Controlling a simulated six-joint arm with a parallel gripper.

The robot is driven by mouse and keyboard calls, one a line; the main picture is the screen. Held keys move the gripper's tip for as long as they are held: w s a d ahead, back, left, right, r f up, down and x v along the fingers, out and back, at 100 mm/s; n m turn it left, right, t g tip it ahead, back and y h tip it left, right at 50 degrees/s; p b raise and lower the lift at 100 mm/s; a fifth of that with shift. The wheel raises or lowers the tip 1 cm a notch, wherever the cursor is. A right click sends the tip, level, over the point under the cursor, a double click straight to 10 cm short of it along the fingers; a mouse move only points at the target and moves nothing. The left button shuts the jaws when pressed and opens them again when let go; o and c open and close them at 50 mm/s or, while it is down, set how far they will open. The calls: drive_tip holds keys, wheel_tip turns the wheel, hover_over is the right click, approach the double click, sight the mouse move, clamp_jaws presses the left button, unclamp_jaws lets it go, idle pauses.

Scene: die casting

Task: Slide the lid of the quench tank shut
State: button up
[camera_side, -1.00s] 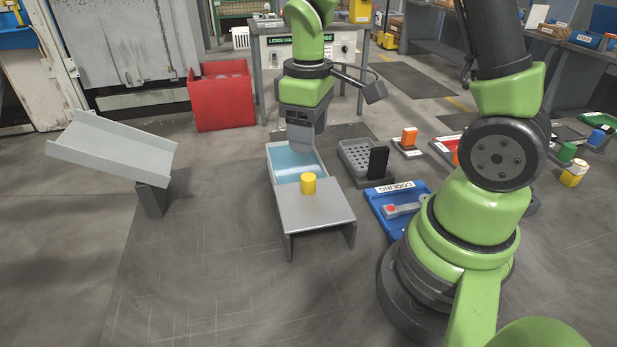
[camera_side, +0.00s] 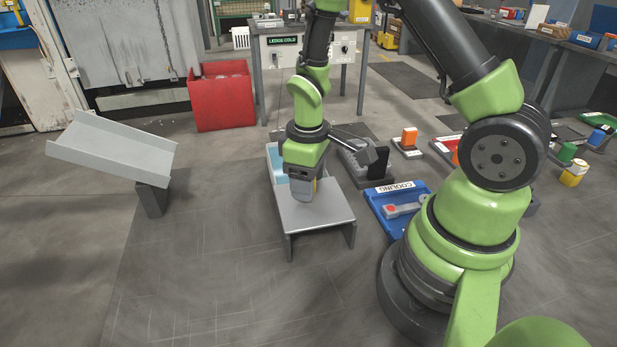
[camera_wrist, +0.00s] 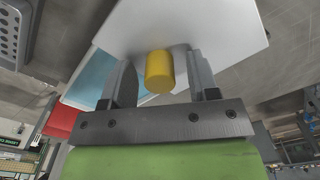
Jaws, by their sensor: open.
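The grey lid (camera_side: 322,214) of the quench tank is a flat plate that sits toward the near end of the tank; it also shows in the wrist view (camera_wrist: 222,22). The tank (camera_side: 270,152) is partly uncovered at its far end, where blue water shows; the water is also seen in the wrist view. A yellow cylindrical knob (camera_wrist: 159,72) stands on the lid. My gripper (camera_side: 303,196) is down over the lid at the knob. In the wrist view my open fingers (camera_wrist: 163,78) stand on either side of the knob, with gaps visible. In the side view the gripper mostly hides the knob.
A grey perforated basket (camera_side: 352,160) and a blue cooling tray (camera_side: 375,207) stand right of the tank. A grey chute (camera_side: 112,147) is at the left and a red bin (camera_side: 222,98) behind. The floor in front of the lid is clear.

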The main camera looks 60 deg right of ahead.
clamp_jaws()
drive_tip(key=w+d, duration=1.2)
drive_tip(key=shift+d, duration=0.1)
unclamp_jaws()
idle(0.3)
wheel_tip(320, 180, up, 10)
idle(0.5)
